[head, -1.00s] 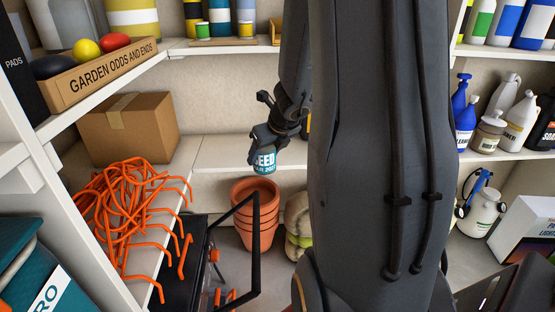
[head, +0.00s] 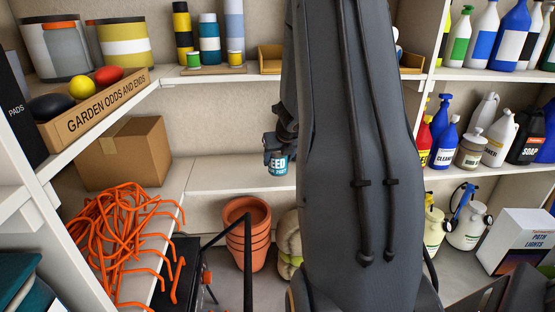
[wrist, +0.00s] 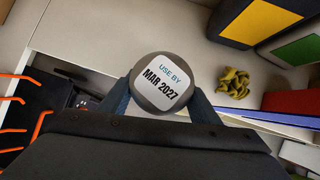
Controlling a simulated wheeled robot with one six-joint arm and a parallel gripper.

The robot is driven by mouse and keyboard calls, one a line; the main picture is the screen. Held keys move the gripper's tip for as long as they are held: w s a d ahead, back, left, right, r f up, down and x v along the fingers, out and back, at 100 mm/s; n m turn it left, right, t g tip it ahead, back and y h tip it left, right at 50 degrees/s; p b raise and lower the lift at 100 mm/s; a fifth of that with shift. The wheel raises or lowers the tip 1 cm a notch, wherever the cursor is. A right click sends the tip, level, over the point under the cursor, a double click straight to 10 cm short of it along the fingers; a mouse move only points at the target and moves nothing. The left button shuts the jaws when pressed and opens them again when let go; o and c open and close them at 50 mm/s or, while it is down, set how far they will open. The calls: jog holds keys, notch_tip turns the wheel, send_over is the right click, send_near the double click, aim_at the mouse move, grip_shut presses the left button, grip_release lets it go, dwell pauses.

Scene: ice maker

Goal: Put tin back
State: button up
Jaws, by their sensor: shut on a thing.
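The tin (head: 278,162) is small, with a teal and white label whose visible letters read "EED". My gripper (head: 270,150) is shut on it, holding it in front of the middle shelf (head: 225,172); my arm hides part of the gripper. In the wrist view the tin's grey round end (wrist: 161,83) faces the camera, with a "USE BY MAR 2027" sticker. A gripper finger (wrist: 160,105) presses on each side of it. The tin's exact height against the shelf is hard to tell.
A cardboard box (head: 124,153) and orange cords (head: 110,235) lie on the left shelf. Stacked terracotta pots (head: 247,235) stand below. The middle shelf's visible left part is bare.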

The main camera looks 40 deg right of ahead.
jog(key=w+d+p, duration=0.4)
jog(key=w+p, duration=0.1)
jog(key=w, duration=0.1)
notch_tip(320, 180, down, 6)
jog(key=b, duration=0.6)
jog(key=shift+w+f, duration=0.1)
jog(key=shift+f, duration=0.15)
jog(key=shift+w+d+f, duration=0.1)
jog(key=shift+d+f, duration=0.05)
jog(key=shift+f, duration=0.1)
jog(key=shift+f, duration=0.15)
jog(key=o, duration=1.2)
